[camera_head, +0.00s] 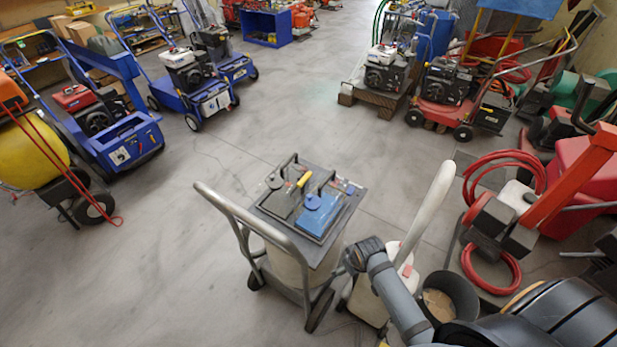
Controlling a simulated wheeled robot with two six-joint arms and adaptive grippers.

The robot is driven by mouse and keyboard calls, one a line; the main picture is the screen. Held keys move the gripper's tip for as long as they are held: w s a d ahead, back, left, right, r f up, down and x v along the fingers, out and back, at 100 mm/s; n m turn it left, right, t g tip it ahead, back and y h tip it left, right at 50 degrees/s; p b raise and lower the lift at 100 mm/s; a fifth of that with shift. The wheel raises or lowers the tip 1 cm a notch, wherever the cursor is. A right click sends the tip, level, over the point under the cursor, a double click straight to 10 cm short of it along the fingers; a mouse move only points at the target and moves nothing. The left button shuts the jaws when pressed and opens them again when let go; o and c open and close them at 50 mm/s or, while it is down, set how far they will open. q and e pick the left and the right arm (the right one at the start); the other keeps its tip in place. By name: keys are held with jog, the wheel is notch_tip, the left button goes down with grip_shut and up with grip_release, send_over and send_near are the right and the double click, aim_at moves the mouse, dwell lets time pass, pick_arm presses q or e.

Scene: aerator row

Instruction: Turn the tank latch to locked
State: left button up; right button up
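A wheeled cart with a pale tank (288,262) stands in the middle foreground. Its dark top panel (345,208) carries a blue piece (318,214), a dark lid, small red and blue parts and a short yellow handle (303,180). The yellow handle lies at a slant and may be the tank latch; I cannot tell its locked or unlocked setting. My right gripper (357,252) is just right of the cart, below the panel's right edge and apart from the yellow handle. Its fingers are too small and dark to read. My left gripper is out of view.
The cart's grey push handle (240,212) rises on its left. A white upright piece (432,200) and a dark bucket (449,292) stand close on the right. Red hose (490,270) lies beyond. Blue machines line the left; open floor lies behind the cart.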

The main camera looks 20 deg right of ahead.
jog(key=w+r+n, duration=0.1)
jog(key=w+r, duration=0.3)
jog(key=w+a+r+n+y, duration=0.1)
jog(key=w+r, duration=0.4)
jog(key=w+r+n, duration=0.1)
jog(key=w+r, duration=0.4)
jog(key=shift+w+a+y, duration=0.2)
jog(key=shift+a+y, duration=0.1)
jog(key=shift+a, duration=0.05)
jog(key=n+y, duration=0.2)
jog(key=n, duration=0.1)
send_near(305, 178)
jog(key=x, duration=0.8)
jog(key=shift+s+f, duration=0.1)
